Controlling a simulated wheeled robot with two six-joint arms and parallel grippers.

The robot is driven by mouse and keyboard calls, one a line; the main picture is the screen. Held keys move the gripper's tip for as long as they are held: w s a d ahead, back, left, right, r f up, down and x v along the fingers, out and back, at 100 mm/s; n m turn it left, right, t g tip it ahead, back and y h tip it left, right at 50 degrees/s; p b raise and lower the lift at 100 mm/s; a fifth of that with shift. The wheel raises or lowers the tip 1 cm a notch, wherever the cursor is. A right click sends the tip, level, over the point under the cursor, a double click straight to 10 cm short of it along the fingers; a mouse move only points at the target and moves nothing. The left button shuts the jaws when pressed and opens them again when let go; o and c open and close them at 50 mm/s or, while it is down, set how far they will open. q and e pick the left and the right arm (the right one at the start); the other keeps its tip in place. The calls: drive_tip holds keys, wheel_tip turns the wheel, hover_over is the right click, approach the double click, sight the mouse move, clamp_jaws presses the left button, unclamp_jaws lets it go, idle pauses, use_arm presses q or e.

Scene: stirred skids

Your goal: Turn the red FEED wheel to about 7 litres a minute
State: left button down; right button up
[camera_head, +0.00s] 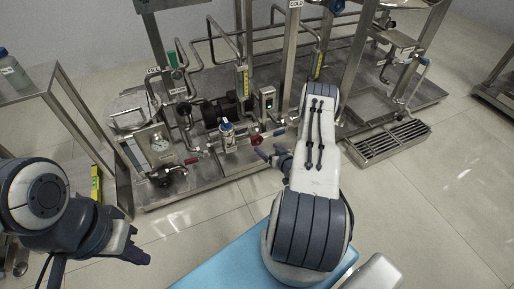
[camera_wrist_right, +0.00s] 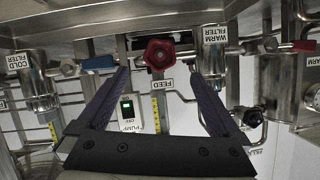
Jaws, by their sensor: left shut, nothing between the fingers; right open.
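The red FEED wheel (camera_wrist_right: 159,54) shows in the right wrist view, with a FEED label (camera_wrist_right: 161,84) beside it. In the head view the red wheel (camera_head: 256,139) sits at the front of the pipework skid. My right gripper (camera_wrist_right: 158,73) is open, its two fingers on either side of the wheel in that view. Whether they touch it cannot be told. In the head view the right gripper (camera_head: 268,153) is close to the wheel. A yellow scale (camera_wrist_right: 156,112) stands near the label; its reading is too small to tell. My left gripper (camera_head: 143,257) is shut and empty at lower left.
A pump box (camera_wrist_right: 127,108) with a lit green switch is near the wheel. Another red handle (camera_wrist_right: 268,44) and a blue handle (camera_wrist_right: 69,68) flank it, with filter housings (camera_wrist_right: 38,92). A dial gauge (camera_head: 160,144) is on the skid's left. Open floor (camera_head: 440,200) lies right.

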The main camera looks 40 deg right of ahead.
sight(258, 141)
drive_tip(key=b+x, duration=0.4)
drive_tip(key=x, duration=0.5)
drive_tip(key=shift+f+b, duration=0.15)
drive_tip(key=shift+b, duration=0.2)
drive_tip(key=shift+w+f, duration=0.1)
drive_tip(key=shift+w, duration=0.5)
